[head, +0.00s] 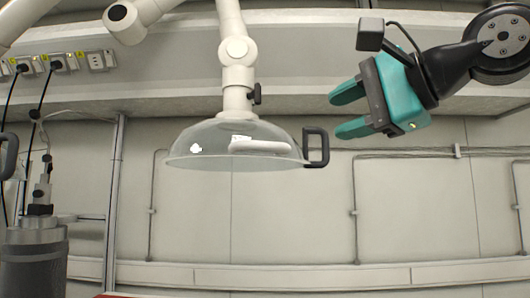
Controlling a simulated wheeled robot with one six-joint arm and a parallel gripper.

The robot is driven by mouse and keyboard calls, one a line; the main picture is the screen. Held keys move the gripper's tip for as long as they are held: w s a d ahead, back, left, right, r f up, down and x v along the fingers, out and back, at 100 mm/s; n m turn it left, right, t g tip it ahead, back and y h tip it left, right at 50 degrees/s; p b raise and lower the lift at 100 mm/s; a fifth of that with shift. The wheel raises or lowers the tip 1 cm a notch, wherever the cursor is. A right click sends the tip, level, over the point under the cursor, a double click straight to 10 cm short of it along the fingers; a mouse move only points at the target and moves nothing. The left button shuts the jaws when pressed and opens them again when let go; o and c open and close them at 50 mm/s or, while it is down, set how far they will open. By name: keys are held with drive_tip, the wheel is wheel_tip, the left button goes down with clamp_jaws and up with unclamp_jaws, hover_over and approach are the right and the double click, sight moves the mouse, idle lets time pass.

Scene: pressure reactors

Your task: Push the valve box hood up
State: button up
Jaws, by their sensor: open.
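A clear dome-shaped hood (222,145) hangs from a white jointed arm (235,65) in the middle of the head view. A black handle (317,147) is fixed to the right side of its rim. My gripper (340,110) is at the upper right, its teal fingers pointing left and spread apart with nothing between them. It is a little above and to the right of the black handle, and a gap shows between them in the picture. The depth between them is hard to tell from this one view.
A dark metal reactor vessel (35,260) with fittings on top stands at the lower left beside a metal frame post (115,200). Power sockets with plugged cables (62,62) line the upper left wall. The area below the hood looks clear.

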sight(269, 145)
drive_tip(key=p+x, duration=0.6)
drive_tip(key=x, duration=1.1)
drive_tip(key=shift+w+r, duration=0.1)
drive_tip(key=shift+r, duration=0.05)
drive_tip(key=shift+c, duration=0.2)
clamp_jaws()
wheel_tip(269, 145, up, 12)
drive_tip(key=p, duration=0.7)
drive_tip(key=shift+f+p, duration=0.2)
drive_tip(key=shift+p, duration=0.2)
